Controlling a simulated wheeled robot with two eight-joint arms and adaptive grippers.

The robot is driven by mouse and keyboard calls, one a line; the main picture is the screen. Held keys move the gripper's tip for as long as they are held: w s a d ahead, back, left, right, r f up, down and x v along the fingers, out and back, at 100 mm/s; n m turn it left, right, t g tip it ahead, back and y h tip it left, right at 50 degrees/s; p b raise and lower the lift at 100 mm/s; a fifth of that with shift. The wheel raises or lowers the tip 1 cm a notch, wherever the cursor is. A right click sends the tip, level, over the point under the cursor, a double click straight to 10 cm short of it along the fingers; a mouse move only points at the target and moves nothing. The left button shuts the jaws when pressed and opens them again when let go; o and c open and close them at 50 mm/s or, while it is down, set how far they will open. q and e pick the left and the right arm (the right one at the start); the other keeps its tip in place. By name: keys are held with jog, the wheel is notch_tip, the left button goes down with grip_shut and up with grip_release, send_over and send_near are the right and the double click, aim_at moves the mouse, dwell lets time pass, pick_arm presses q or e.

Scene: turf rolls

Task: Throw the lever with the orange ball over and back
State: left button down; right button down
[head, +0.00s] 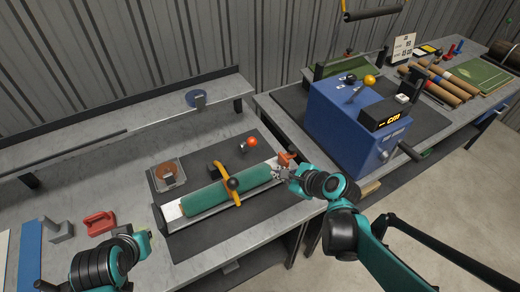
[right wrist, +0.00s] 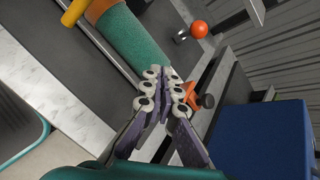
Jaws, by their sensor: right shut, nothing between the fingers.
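The lever's orange ball (head: 252,142) stands on the dark mat behind the right part of the green turf roll (head: 205,198). A short metal stem (head: 243,148) shows beside it. The ball also shows in the right wrist view (right wrist: 199,30), top right, with the metal stem at its left. My right gripper (head: 279,173) is at the right end of the roll, in front of the ball and apart from it. Its fingers (right wrist: 164,78) are together and empty. My left arm (head: 105,262) is at the lower left; its gripper's fingers are not clear.
A yellow arm with a black ball (head: 233,184) crosses the roll. An orange clamp (head: 286,158) sits close to my right gripper. A blue machine (head: 350,125) with a yellow ball (head: 369,79) stands right. A red-handled block (head: 99,222) lies left.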

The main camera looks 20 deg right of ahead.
aim_at(268, 167)
jog(key=d+m, duration=0.1)
jog(key=m, duration=0.1)
jog(key=w+m+t, duration=0.1)
jog(key=m, duration=0.1)
jog(key=d+m, duration=0.1)
jog(key=m, duration=0.1)
jog(key=shift+w+d+r+t, duration=0.25)
jog(key=shift+d+t, duration=0.05)
jog(key=b+x, duration=0.4)
jog(key=x, duration=0.5)
jog(key=shift+w+a+f, duration=0.1)
jog(key=shift+a+f, duration=0.1)
jog(key=shift+f, duration=0.05)
jog(key=w, duration=0.2)
jog(key=w+a, duration=0.1)
jog(key=shift+w+a+r, duration=0.1)
jog(key=shift+r, duration=0.25)
jog(key=shift+w+a+r, duration=0.15)
jog(key=shift+w+r, duration=0.1)
jog(key=shift+w, duration=0.25)
